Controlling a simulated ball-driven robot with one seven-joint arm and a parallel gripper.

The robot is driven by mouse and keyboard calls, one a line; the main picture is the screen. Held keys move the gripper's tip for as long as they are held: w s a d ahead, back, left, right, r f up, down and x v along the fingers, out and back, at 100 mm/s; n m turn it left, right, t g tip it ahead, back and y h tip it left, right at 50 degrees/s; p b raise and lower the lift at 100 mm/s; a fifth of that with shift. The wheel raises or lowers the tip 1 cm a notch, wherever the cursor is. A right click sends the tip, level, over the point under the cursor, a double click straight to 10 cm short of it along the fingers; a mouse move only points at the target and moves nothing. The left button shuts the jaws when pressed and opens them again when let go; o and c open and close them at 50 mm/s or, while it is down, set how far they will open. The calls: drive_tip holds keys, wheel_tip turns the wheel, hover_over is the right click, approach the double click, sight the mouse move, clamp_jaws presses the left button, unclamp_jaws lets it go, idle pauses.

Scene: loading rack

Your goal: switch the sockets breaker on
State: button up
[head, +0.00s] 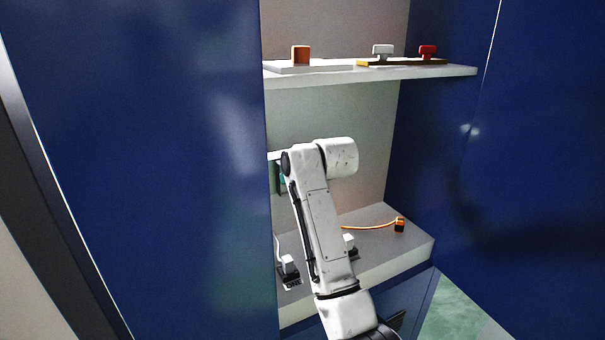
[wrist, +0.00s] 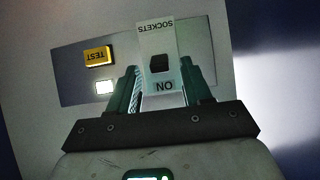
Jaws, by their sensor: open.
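In the wrist view, the sockets breaker (wrist: 158,46) is a white plate with "SOCKETS" printed upside down at the top and "ON" at the lower end. A dark toggle (wrist: 157,65) sits in its middle. My gripper (wrist: 159,67) is open, with one teal finger on each side of the plate and nothing held. I cannot tell whether the fingers touch the breaker. The toggle's position is unclear. In the head view, my arm hides the breaker and most of my gripper; a bit of teal (head: 281,178) shows beside the arm.
A shelf (head: 440,71) with several items is above my arm. Below are a black-and-orange block (head: 399,225) with an orange cable and small white-topped pieces (head: 288,264). Blue panels flank the bay.

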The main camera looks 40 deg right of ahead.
drive_tip(key=b+v, duration=0.2)
drive_tip(key=v, duration=0.8)
idle(0.3)
